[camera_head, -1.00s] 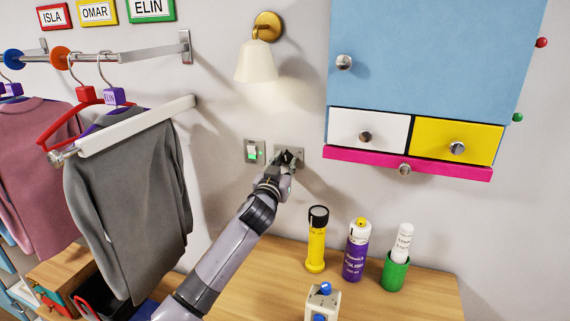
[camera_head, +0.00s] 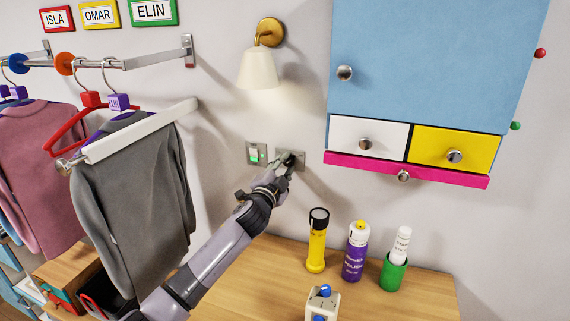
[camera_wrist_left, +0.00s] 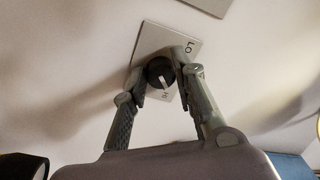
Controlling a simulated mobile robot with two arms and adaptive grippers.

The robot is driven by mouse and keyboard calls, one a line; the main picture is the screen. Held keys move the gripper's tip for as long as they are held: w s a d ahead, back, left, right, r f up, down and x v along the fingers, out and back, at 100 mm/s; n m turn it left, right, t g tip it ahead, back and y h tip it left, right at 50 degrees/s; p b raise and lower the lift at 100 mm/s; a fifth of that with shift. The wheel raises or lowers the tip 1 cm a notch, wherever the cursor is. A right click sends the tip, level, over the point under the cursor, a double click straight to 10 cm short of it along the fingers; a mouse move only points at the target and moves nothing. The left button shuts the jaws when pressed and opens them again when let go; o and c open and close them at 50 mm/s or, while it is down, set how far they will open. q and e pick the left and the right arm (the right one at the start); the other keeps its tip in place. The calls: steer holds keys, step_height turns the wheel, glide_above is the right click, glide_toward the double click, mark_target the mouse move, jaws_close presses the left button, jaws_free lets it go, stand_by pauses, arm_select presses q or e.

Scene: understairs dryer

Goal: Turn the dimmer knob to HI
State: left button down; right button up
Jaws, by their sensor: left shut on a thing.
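In the left wrist view the plate (camera_wrist_left: 148,38) shows LO near one end and HI just below the knob. The round black dimmer knob (camera_wrist_left: 158,68) has a white pointer mark that points towards the HI lettering. My left gripper (camera_head: 287,162) is at the plate, with one finger on each side of the knob, shut on it. In the head view the fingers hide much of the knob. My right gripper is not in view.
The switch (camera_head: 256,153) sits just left of the plate. The wall lamp (camera_head: 259,70) hangs above. A yellow flashlight (camera_head: 317,245), a purple can (camera_head: 356,255) and a green cup (camera_head: 394,273) stand on the wooden top. A grey sweater (camera_head: 130,200) hangs left of my arm.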

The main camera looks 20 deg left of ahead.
arm_select(q)
steer(key=shift+m+p, duration=0.45)
steer(key=shift+m, duration=1.35)
steer(key=c, duration=1.3)
jaws_free()
steer(key=s+a, duration=0.1)
steer(key=s, duration=1.1)
steer(key=shift+f, duration=0.35)
